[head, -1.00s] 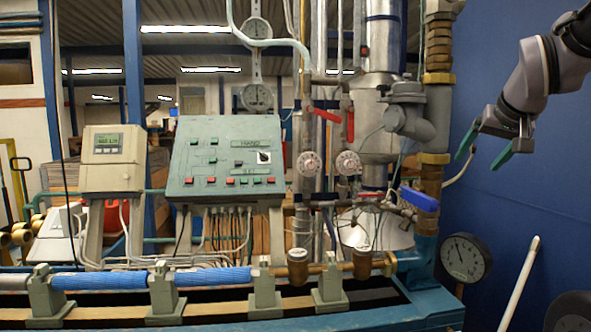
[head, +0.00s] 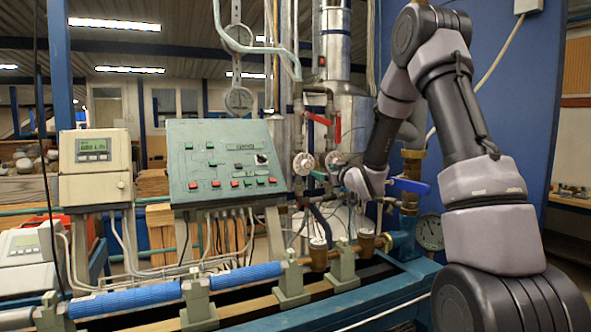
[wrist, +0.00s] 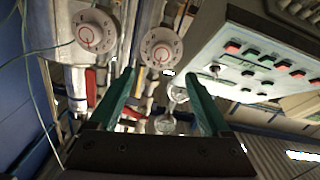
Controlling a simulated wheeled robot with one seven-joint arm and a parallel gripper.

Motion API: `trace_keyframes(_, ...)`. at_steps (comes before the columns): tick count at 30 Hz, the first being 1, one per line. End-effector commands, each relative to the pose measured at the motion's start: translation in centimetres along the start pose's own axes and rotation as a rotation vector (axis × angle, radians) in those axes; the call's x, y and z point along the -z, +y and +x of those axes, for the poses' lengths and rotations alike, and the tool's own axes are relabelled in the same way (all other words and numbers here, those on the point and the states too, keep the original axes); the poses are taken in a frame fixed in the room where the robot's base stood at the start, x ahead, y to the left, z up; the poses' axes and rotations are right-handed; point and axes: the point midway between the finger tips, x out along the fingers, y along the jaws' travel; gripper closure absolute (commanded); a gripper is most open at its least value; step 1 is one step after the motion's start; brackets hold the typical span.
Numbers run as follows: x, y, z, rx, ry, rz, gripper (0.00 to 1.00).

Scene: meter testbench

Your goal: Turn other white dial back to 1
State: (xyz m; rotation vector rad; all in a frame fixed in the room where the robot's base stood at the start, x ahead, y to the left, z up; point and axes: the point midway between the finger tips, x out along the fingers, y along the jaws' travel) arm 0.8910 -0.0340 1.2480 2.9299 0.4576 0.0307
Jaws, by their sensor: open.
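Two white round dials with red centre marks sit side by side on the pipework: a left one (head: 303,163) and a right one (head: 334,159). The wrist view appears turned over, so the dial by the panel (wrist: 160,48) is the left one, and the other dial (wrist: 95,30) is the right one. My gripper (head: 322,176) is just below and in front of the dials. In the wrist view my gripper (wrist: 160,74) is open and empty, its green fingers pointing towards the left dial, apparently apart from it. The dial numbers are too small to read.
A green-grey control panel (head: 222,160) with buttons stands left of the dials. A red lever (head: 337,128) is above them and a blue valve handle (head: 410,186) is to the right. A pressure gauge (head: 429,232) is lower right. Pipes crowd the area around the dials.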

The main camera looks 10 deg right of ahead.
Motion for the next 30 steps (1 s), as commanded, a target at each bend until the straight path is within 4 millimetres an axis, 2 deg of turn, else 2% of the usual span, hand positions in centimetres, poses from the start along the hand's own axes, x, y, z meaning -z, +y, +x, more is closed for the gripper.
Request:
trace_keyframes(5, -0.1, -0.1, 1.5, 0.005, 0.01, -0.003, 0.19)
trace_keyframes(18, -0.1, -0.2, 9.2, 0.004, 0.008, -0.003, 0.19)
trace_keyframes(24, 0.0, -0.1, 10.7, 0.004, 0.007, -0.003, 0.19)
trace_keyframes(30, 0.0, -0.1, 10.9, 0.004, 0.007, -0.003, 0.19)
